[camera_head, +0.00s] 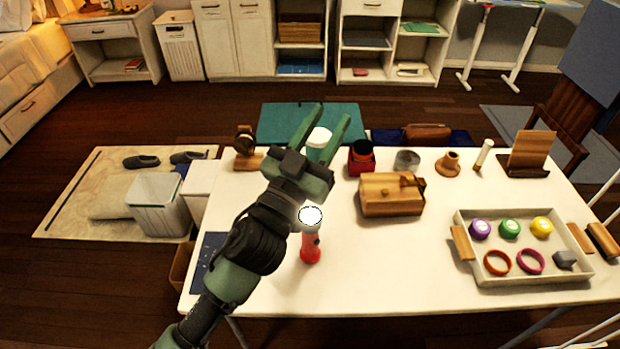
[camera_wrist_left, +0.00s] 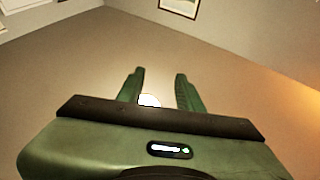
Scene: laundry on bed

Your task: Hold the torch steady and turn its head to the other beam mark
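A red torch (camera_head: 310,249) stands upright on the white table (camera_head: 360,280), with its bright round head (camera_head: 310,217) at the top. Its beam marks are too small to read. My left gripper (camera_head: 333,113) is raised beyond the torch in the head view, fingers spread and pointing away from me. Its forearm passes just left of the torch; I cannot tell the gap. In the left wrist view the open fingers (camera_wrist_left: 158,74) show a bright white patch (camera_wrist_left: 149,100) low between them, which I cannot identify. My right gripper is not in view.
A white-lidded jar (camera_head: 319,137) shows behind the left fingers. A wooden box (camera_head: 392,195) stands right of the torch. A tray (camera_head: 520,276) with coloured discs and rings lies further right. A dark blue panel (camera_head: 207,265) is at the left edge. The table's front middle is clear.

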